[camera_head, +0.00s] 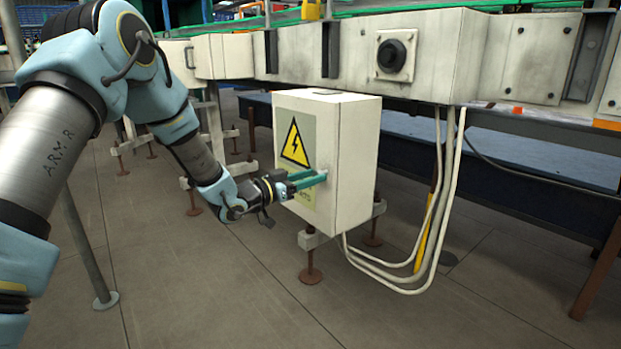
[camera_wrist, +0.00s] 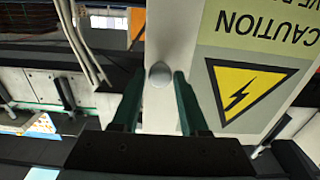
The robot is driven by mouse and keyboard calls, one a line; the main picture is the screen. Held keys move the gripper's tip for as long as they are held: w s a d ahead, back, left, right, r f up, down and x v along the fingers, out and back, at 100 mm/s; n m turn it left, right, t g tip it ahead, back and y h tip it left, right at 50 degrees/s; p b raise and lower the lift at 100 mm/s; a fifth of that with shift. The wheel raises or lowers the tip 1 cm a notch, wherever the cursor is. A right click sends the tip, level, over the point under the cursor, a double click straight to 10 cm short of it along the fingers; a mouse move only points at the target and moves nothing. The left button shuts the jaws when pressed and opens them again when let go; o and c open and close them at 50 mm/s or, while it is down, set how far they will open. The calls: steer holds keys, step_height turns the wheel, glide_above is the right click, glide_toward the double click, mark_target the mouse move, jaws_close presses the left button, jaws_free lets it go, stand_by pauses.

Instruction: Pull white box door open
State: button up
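The white box (camera_head: 356,165) stands upright on a low stand. Its door (camera_head: 325,143) carries a yellow lightning warning label (camera_head: 295,145) and appears shut. The label also shows upside down in the wrist view (camera_wrist: 245,88). My gripper (camera_head: 310,180) has green fingers and reaches the door's right side from the left. In the wrist view, a round pale knob (camera_wrist: 160,74) lies between the two open fingertips (camera_wrist: 159,80), with a small gap on each side. The knob is mostly hidden by the fingers in the head view.
A long white housing (camera_head: 455,60) with a black round knob (camera_head: 392,56) runs above and behind the box. Pale cables (camera_head: 440,220) hang to the right of the box. A grey post (camera_head: 85,240) stands at left. The floor (camera_head: 230,290) in front is clear.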

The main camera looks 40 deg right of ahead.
jaws_close()
stand_by(1.0)
